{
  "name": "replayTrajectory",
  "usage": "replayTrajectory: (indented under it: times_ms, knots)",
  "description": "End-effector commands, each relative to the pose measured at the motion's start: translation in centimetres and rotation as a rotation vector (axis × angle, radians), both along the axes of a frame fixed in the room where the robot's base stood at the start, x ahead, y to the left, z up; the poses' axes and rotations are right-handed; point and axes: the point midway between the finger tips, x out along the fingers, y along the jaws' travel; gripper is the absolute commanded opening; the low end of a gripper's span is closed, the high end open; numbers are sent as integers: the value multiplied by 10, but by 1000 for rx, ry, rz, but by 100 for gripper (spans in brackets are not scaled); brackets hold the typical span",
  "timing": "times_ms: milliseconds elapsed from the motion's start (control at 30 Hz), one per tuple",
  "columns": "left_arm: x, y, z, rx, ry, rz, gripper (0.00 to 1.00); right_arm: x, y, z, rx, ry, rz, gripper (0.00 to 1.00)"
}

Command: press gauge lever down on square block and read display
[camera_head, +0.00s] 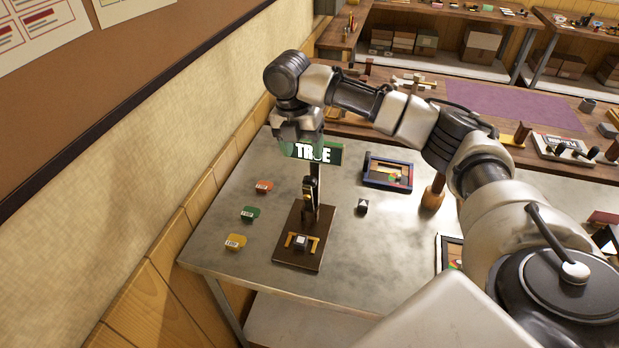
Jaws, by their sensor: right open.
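The gauge has a dark brown base (283,255) on the grey metal table, with a dark upright post and lever (310,195). A small white-topped square block (300,241) sits on the base between yellow brackets. The green display (334,155) is at the top of the gauge and seems to read "TRUE", its third letter partly covered. My right gripper (302,146) is open, pointing down at the display, in front of part of it. Whether it touches the gauge is unclear, and so is whether the lever touches the block. My left gripper is out of view.
Red (264,187), green (248,213) and yellow (235,242) labelled tags lie left of the gauge. A small black block (362,206) and a blue-framed tray (388,173) are to its right. The wood-panelled wall (165,245) borders the table's left.

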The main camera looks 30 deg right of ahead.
Motion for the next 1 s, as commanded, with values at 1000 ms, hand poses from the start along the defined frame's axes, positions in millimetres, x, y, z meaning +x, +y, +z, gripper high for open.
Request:
replayTrajectory:
  times_ms: [1000]
  knots:
    - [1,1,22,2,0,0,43,-12,-8,-94,-1,-2,-1,48]
